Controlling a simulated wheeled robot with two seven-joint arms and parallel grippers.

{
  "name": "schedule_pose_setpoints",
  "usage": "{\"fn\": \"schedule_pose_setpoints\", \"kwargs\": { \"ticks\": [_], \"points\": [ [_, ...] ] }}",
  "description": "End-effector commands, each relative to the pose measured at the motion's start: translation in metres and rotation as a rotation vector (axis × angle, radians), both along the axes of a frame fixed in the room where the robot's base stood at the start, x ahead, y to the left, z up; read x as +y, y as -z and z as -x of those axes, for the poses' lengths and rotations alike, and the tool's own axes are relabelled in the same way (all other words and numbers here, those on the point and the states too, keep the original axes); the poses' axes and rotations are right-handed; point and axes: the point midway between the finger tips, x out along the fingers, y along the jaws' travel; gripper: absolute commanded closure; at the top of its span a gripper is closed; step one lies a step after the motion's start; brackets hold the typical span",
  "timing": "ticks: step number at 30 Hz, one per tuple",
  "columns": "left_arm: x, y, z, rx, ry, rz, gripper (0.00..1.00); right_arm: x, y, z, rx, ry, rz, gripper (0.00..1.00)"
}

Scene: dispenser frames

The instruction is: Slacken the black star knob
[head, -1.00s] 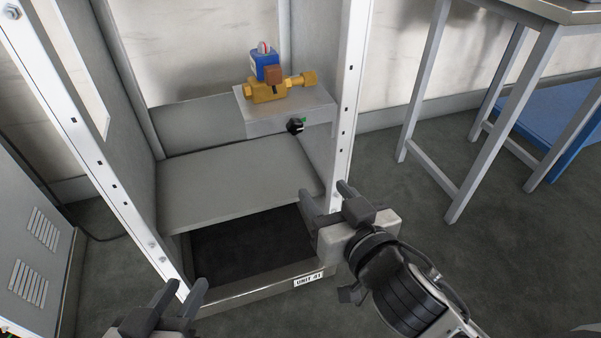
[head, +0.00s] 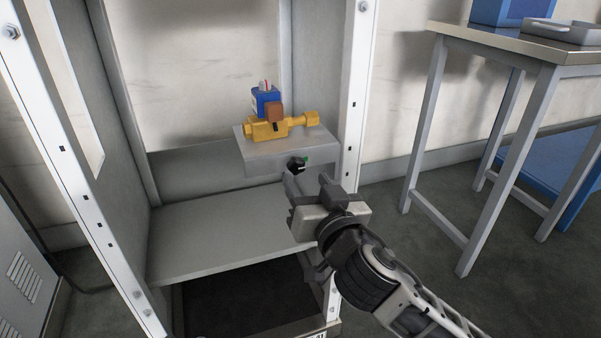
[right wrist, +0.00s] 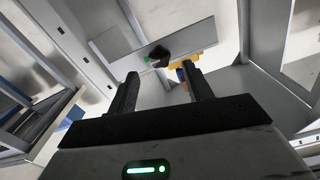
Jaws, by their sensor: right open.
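The knob also shows in the right wrist view (right wrist: 158,55), beyond and between my fingertips. My right gripper (head: 307,181) is open and empty, just below and in front of the knob; in the right wrist view its two fingers (right wrist: 160,82) stand apart, and no contact with the knob shows. My left gripper is not in view.
A brass valve (head: 268,128) with a blue top (head: 266,103) sits on the block. A grey shelf (head: 215,232) lies below it. The frame's white right post (head: 352,105) stands close to my right arm. A metal table (head: 520,45) stands at the right.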

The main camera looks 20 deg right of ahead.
Motion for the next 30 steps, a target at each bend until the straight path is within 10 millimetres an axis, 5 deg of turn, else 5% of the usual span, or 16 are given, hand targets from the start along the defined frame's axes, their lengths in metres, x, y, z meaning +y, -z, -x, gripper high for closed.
{"fn": "schedule_pose_setpoints", "kwargs": {
  "ticks": [9, 20, 25, 30],
  "points": [
    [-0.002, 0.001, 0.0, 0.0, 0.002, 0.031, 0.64, 0.001, 0.001, -0.042, 0.0, 0.0, 0.001, 0.5],
    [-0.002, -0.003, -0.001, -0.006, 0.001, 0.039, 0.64, 0.002, 0.001, -0.046, 0.001, 0.0, 0.0, 0.5],
    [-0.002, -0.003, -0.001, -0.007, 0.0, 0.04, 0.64, 0.002, 0.001, -0.046, 0.001, 0.0, 0.001, 0.94],
    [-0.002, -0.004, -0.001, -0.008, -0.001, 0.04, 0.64, 0.002, 0.0, -0.046, 0.001, 0.0, 0.003, 0.94]
  ]
}}
